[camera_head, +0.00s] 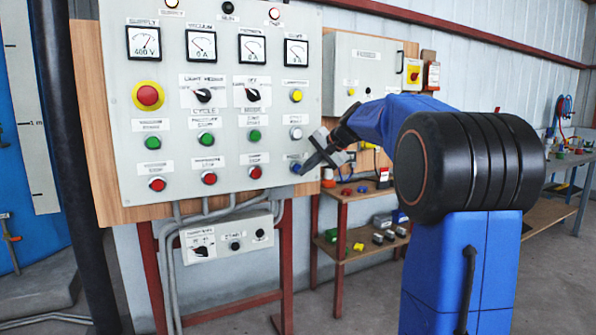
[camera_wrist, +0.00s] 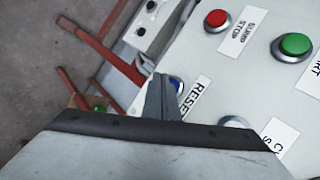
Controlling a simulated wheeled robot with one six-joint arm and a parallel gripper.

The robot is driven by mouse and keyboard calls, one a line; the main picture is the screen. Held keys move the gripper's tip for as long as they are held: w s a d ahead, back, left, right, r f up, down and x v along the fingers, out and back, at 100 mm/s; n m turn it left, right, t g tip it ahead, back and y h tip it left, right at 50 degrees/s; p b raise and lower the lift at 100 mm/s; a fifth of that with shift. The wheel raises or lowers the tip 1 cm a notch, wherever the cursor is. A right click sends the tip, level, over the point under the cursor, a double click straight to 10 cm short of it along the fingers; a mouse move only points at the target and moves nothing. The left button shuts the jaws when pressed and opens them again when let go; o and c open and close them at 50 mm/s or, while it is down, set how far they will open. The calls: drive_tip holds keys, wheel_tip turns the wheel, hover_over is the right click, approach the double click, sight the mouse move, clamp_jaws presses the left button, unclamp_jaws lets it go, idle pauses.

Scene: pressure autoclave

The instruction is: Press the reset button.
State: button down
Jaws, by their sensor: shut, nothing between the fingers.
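The blue reset button (camera_head: 295,168) sits at the lower right of the grey control panel (camera_head: 120,100). In the wrist view the blue button (camera_wrist: 178,84) shows only partly, beside the label that reads "RESE" (camera_wrist: 196,97). My gripper (camera_head: 305,168) is shut and empty, with its fingertips at the button's right side in the head view. In the wrist view my gripper's closed fingers (camera_wrist: 160,78) cover part of the button. I cannot tell whether the tips touch it.
A red sump stop button (camera_wrist: 217,20) and a green button (camera_wrist: 294,46) are close by on the panel. A small box with knobs (camera_head: 228,240) hangs below it. A red-legged bench (camera_head: 345,196) with small parts stands behind my arm.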

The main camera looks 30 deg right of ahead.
drive_tip(key=shift+w, duration=0.1)
idle(0.7)
drive_tip(key=shift+w, duration=0.3)
drive_tip(key=shift+w, duration=0.45)
idle(0.9)
drive_tip(key=shift+s, duration=0.85)
drive_tip(key=shift+s, duration=0.15)
drive_tip(key=s, duration=0.4)
drive_tip(key=shift+s, duration=0.35)
idle(0.8)
